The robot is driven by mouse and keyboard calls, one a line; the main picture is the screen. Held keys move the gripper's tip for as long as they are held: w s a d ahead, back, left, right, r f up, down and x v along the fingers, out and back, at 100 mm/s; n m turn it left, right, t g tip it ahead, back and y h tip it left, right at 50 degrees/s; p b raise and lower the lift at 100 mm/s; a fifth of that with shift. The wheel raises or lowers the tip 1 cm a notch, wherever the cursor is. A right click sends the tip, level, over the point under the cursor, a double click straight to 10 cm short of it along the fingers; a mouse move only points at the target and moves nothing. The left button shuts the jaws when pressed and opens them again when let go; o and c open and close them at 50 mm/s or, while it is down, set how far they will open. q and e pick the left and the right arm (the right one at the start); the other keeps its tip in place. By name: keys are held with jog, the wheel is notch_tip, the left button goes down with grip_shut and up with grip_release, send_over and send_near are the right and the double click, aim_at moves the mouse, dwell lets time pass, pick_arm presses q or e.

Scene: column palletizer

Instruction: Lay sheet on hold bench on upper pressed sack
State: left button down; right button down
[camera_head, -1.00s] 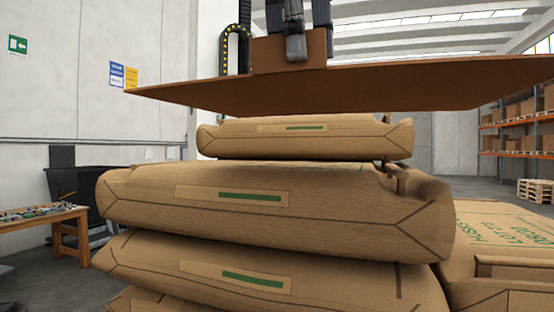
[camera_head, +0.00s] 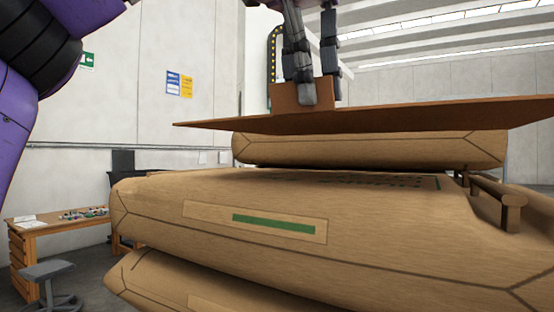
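The sheet (camera_head: 400,118) is a thin brown board with an upright tab (camera_head: 285,97) at its left part. My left gripper (camera_head: 318,92) is shut on this tab, one finger in front of it and one behind. The sheet spans over the top sack (camera_head: 370,150) of the stack, nearly level. Its near edge hides the sack's top, so I cannot tell whether they touch. A larger brown sack with a green stripe (camera_head: 220,215) lies lower and nearer. My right gripper is out of view.
Another sack (camera_head: 170,285) bulges out below the near one. A brown rail-like piece (camera_head: 490,188) stands at the right on the stack. A wooden workbench (camera_head: 60,228) with small parts and a grey stool (camera_head: 50,270) stand at the left.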

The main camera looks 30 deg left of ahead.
pick_arm(q)
jog(key=shift+w+a+f, duration=0.35)
jog(key=shift+a+f, duration=0.65)
jog(key=shift+f, duration=0.6)
jog(key=shift+w+a+f, duration=0.4)
jog(key=shift+a+f, duration=0.6)
jog(key=shift+f, duration=0.65)
jog(key=shift+w+a+f, duration=0.35)
jog(key=shift+a+f, duration=0.65)
jog(key=shift+f, duration=0.6)
jog(key=shift+s, duration=0.1)
jog(key=c, duration=2)
grip_release()
jog(key=shift+v, duration=6.05)
jog(key=shift+f, duration=0.1)
